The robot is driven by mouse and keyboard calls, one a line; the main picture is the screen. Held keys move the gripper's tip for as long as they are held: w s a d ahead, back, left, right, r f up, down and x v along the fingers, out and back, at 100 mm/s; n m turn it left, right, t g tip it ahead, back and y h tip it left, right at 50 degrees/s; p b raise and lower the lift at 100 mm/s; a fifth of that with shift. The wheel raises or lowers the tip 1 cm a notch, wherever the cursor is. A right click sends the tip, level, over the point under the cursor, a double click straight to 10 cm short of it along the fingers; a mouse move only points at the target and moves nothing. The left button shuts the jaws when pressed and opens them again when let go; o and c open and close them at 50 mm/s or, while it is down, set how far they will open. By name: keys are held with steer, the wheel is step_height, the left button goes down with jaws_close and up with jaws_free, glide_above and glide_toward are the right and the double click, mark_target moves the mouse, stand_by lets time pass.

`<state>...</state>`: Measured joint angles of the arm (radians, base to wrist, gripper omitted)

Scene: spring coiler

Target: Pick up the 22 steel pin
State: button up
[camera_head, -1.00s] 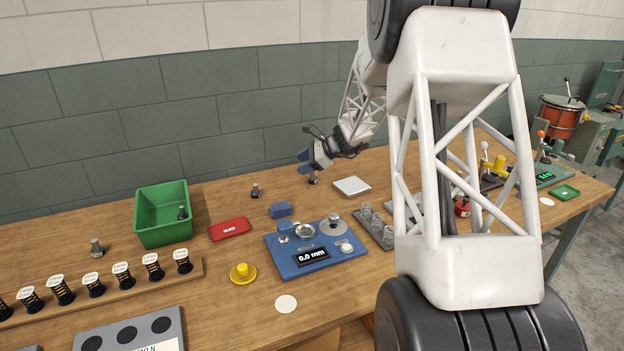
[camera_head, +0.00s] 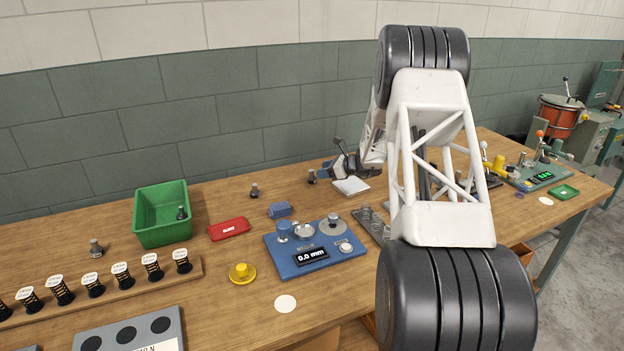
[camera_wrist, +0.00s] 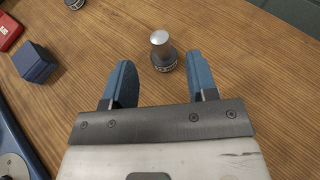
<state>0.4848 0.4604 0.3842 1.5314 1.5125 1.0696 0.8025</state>
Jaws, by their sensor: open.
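A steel pin with a bright domed top and a dark, marked base (camera_wrist: 163,51) stands upright on the bench in the wrist view. It lies between and slightly beyond my fingertips, apparently touching neither; its marking is too small to read. The same pin seems to show in the head view (camera_head: 311,176), just left of my gripper (camera_head: 328,170). In the wrist view, my gripper (camera_wrist: 159,63) is open and empty, with its blue fingers on either side. Similar pins stand left on the bench (camera_head: 254,190), at the far left (camera_head: 96,248), and in the green bin (camera_head: 182,213).
A blue block (camera_head: 279,209), red case (camera_head: 229,228) and blue gauge with a 0.0 mm display (camera_head: 305,271) lie left of my gripper. A pale square plate (camera_head: 351,186) is close to it on the right. The green bin (camera_head: 162,238) stands further left.

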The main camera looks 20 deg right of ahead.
mark_target(312, 176)
steer(key=shift+x, duration=1.3)
steer(key=shift+x, duration=2.65)
steer(key=shift+r, duration=0.1)
jaws_close()
